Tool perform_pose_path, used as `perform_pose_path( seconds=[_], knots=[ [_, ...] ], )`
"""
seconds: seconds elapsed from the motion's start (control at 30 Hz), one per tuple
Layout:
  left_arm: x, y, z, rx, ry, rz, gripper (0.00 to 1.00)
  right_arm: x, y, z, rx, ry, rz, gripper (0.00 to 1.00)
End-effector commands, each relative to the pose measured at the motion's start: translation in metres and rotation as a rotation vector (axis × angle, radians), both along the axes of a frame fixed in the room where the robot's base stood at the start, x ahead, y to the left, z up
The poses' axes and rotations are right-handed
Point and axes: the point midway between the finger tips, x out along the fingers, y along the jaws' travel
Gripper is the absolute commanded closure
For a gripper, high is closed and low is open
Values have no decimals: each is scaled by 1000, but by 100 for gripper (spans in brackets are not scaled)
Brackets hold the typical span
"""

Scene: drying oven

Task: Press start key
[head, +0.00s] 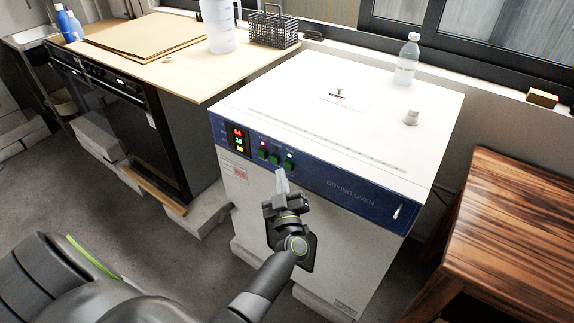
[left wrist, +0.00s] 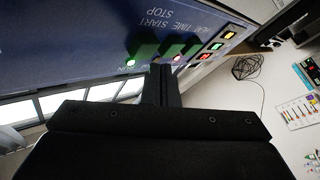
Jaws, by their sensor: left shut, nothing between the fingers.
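The white drying oven (head: 330,130) has a blue front panel (head: 330,188) with a lit display (head: 238,138) and a row of green keys (head: 275,159), small lamps above them. My left gripper (head: 282,182) is shut and empty, its fingertips just below the right part of the key row. In the left wrist view the shut fingers (left wrist: 161,80) reach the panel between green keys (left wrist: 143,49). START and STOP lettering (left wrist: 157,18) shows there upside down. The fingers hide part of the key row, and I cannot tell whether they touch a key. My right gripper is out of view.
A wooden table (head: 510,220) is at the right. A wooden counter (head: 150,45) with a beaker (head: 217,30) and wire basket (head: 272,28) is at the back left.

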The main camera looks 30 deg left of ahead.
Motion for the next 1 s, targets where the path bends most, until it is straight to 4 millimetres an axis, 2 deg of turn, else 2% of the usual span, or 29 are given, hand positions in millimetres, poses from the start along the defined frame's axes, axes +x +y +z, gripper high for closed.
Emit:
perform_pose_path(
  seconds=[0.33,0.8,1.0],
  knots=[
    [-3,0,0,0,0,1,100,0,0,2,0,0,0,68],
    [-46,3,1,0,2,1,100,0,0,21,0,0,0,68],
    [-51,4,0,-1,-1,0,100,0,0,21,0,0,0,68]
  ],
)
